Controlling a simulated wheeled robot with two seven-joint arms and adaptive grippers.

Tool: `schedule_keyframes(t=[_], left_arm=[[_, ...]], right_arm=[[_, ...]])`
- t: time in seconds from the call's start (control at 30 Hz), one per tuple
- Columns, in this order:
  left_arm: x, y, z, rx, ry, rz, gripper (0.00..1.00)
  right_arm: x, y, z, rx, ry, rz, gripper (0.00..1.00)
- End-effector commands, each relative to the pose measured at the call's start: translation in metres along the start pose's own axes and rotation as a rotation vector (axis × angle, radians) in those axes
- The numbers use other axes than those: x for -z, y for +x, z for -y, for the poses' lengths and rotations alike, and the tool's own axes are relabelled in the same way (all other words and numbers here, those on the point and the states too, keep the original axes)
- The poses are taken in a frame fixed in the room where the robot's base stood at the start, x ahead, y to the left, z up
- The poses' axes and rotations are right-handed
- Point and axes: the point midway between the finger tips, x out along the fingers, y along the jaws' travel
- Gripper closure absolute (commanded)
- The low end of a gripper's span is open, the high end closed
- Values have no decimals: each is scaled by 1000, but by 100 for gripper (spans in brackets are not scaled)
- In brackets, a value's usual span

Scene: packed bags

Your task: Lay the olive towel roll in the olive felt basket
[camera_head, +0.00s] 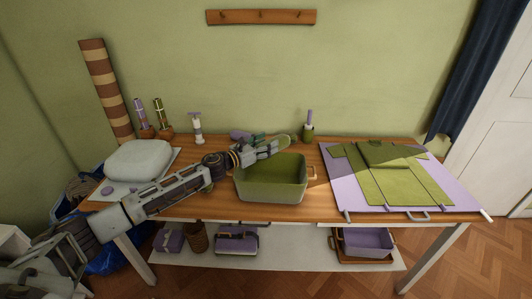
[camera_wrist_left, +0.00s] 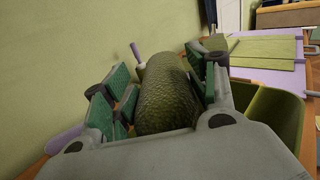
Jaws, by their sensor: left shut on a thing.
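My left arm comes in from the left in the head view. My left gripper (camera_head: 264,146) is over the back edge of the olive felt basket (camera_head: 270,190). In the left wrist view, the left gripper (camera_wrist_left: 168,92) is shut on the olive towel roll (camera_wrist_left: 168,95), its green pads on either side. The roll (camera_head: 284,140) shows only in part in the head view. It sits above and behind the basket's back rim. The basket (camera_wrist_left: 278,112) stands to the right of the gripper in the wrist view and looks empty. My right gripper is not in view.
A lilac mat (camera_head: 457,194) with olive cloth (camera_head: 395,185) covers the table's right side. A grey cushion-like bundle (camera_head: 138,160) is at the left. A small green pot (camera_head: 308,133) with a lilac stick stands behind the basket. A lilac roll (camera_head: 240,135) lies behind the gripper.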

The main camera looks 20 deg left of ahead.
Motion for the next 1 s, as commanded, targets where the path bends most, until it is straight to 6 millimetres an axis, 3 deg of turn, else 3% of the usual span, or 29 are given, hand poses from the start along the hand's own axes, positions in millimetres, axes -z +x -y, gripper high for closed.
schedule_keyframes(t=[0.4,1.0], left_arm=[[35,0,0,0,-2,0,69],[38,0,0,0,-1,0,69]], right_arm=[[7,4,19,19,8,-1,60],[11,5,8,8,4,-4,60]])
